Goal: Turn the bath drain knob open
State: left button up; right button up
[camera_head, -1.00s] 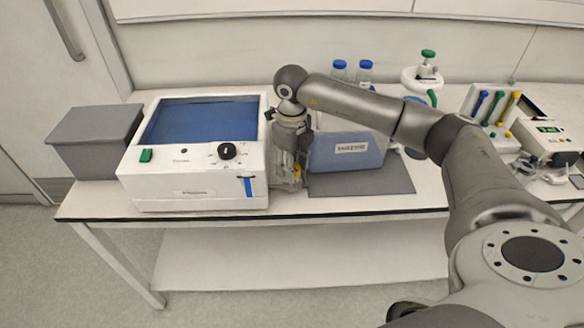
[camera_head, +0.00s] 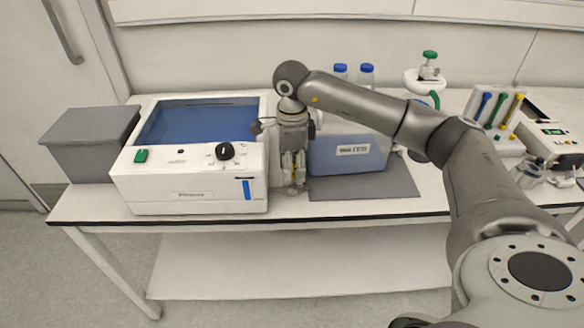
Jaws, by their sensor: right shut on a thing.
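The bath (camera_head: 190,196) is a white box with a blue basin, a black dial (camera_head: 225,151), a green switch (camera_head: 140,156) and a blue strip on its front. My right gripper (camera_head: 293,188) points down close beside the bath's right side. It is shut, with a small yellow piece (camera_head: 293,173) showing between its fingers; this appears to be the drain knob, mostly hidden by the fingers. Its exact turn angle cannot be read. My left gripper is not in view.
A grey box (camera_head: 90,142) stands left of the bath. A blue labelled box (camera_head: 347,153) and a grey mat (camera_head: 395,182) lie close right of my gripper. Blue-capped bottles (camera_head: 366,76) stand behind. A rack with coloured tools (camera_head: 499,112) stands at the right.

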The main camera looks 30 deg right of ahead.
jog(key=shift+r+n, duration=0.1)
jog(key=shift+n, duration=0.2)
dwell(0.4)
jog(key=o, duration=1)
notch_tip(320, 180, up, 12)
jog(key=shift+f, duration=0.1)
